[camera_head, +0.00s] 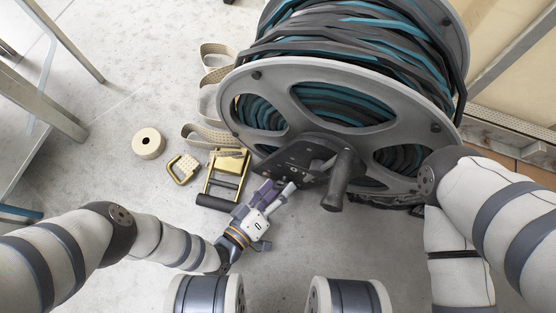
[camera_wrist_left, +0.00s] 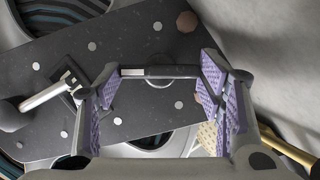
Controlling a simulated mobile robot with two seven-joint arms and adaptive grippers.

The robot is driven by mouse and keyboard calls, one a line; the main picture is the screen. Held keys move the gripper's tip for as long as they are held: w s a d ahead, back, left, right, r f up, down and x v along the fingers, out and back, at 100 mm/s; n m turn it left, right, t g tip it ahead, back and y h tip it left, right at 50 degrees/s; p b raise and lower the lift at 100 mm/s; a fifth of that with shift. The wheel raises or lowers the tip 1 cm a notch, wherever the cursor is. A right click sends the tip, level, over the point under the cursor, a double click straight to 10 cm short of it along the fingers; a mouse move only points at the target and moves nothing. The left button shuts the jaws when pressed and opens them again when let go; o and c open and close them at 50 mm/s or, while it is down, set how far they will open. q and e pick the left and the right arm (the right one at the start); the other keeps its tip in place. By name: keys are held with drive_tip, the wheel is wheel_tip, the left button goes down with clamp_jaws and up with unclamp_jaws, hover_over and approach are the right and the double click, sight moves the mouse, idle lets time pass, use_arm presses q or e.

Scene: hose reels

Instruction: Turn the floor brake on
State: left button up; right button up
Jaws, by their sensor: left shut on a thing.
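The large grey hose reel (camera_head: 330,75) carries black and teal hose. A dark plate (camera_head: 295,155) with a black crank handle (camera_head: 340,180) sits at its hub. My left gripper (camera_head: 268,188) is at the plate's lower left edge. A pale rod with a black knob (camera_wrist_left: 42,95) stands outside the fingers. No label for the floor brake is legible. My right gripper is not in view.
A gold frame with a black roller (camera_head: 225,170), a gold padlock-like piece (camera_head: 184,168), a tape roll (camera_head: 148,143) and a beige strap (camera_head: 205,133) lie on the floor left of the reel. A metal stand (camera_head: 40,100) is far left.

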use_arm(q)
drive_tip(key=shift+c, duration=0.8)
drive_tip(key=shift+w+p, duration=0.1)
drive_tip(key=shift+p, duration=0.2)
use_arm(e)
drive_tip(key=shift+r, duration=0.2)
use_arm(q)
drive_tip(key=shift+r+m+y+p, duration=0.2)
drive_tip(key=shift+m+y+p, duration=0.2)
drive_tip(key=shift+m+p, duration=0.25)
drive_tip(key=shift+d+r+m+y+p, duration=0.1)
drive_tip(key=shift+d+m+y+p, duration=0.05)
drive_tip(key=shift+m+y+p, duration=0.65)
drive_tip(key=shift+d+m+y+p, duration=0.1)
drive_tip(key=shift+m+y+p, duration=0.35)
drive_tip(key=shift+m, duration=0.8)
drive_tip(key=shift+d+m+t+y, duration=0.1)
drive_tip(key=shift+m+t+y, duration=0.2)
drive_tip(key=shift+m+y, duration=0.55)
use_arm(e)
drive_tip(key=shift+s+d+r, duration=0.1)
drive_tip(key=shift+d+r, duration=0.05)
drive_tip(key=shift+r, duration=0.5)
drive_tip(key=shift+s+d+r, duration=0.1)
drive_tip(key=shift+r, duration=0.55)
use_arm(q)
drive_tip(key=shift+m, duration=0.25)
